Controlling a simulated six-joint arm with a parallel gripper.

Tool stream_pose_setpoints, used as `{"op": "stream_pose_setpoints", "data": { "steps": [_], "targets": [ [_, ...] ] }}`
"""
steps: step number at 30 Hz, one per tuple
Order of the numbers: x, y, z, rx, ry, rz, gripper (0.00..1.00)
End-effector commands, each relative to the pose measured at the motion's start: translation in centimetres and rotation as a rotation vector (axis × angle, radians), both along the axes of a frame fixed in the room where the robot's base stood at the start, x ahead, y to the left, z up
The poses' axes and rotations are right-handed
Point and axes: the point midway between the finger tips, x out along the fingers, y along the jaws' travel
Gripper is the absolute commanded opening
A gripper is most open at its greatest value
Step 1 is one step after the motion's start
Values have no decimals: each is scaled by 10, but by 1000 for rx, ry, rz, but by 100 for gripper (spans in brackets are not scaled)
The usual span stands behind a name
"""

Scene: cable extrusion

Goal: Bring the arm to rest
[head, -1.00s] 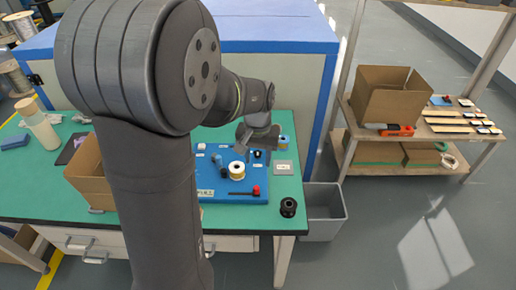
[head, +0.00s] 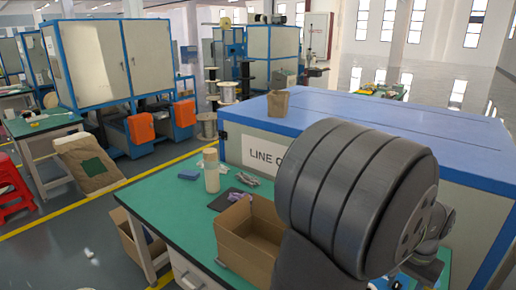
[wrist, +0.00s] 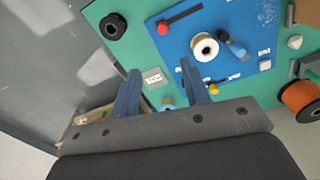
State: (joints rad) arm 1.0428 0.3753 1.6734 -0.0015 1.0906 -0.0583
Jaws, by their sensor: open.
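My gripper (wrist: 159,67) is open and empty in the wrist view, its two blue-grey fingers apart above the green bench (wrist: 135,48). Below it lie a small grey plate (wrist: 154,77) and a blue board (wrist: 242,18). On the board are a white spool (wrist: 206,47), a blue tool (wrist: 232,45) and a red-ended black rod (wrist: 180,18). A black cylindrical part (wrist: 113,27) lies beside the board. In the head view my large dark arm link fills the lower right and hides the board; whether the arm is still moving cannot be told.
In the head view a cardboard box (head: 232,252), a beige bottle (head: 211,172) and a blue block (head: 189,174) stand on the green bench. A long blue-topped cabinet (head: 240,149) runs behind. An orange-brown spool (wrist: 300,103) shows at the wrist view's right.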

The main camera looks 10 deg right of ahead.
Motion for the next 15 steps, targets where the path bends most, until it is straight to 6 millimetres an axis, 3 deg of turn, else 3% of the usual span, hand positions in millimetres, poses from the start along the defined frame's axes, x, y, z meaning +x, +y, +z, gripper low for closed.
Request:
{"op": "stream_pose_setpoints", "data": {
  "steps": [5, 15],
  "targets": [
    [0, 1, -22, 5, 2, 0, 42],
    [0, 2, -90, 7, 4, 1, 42]
  ]
}}
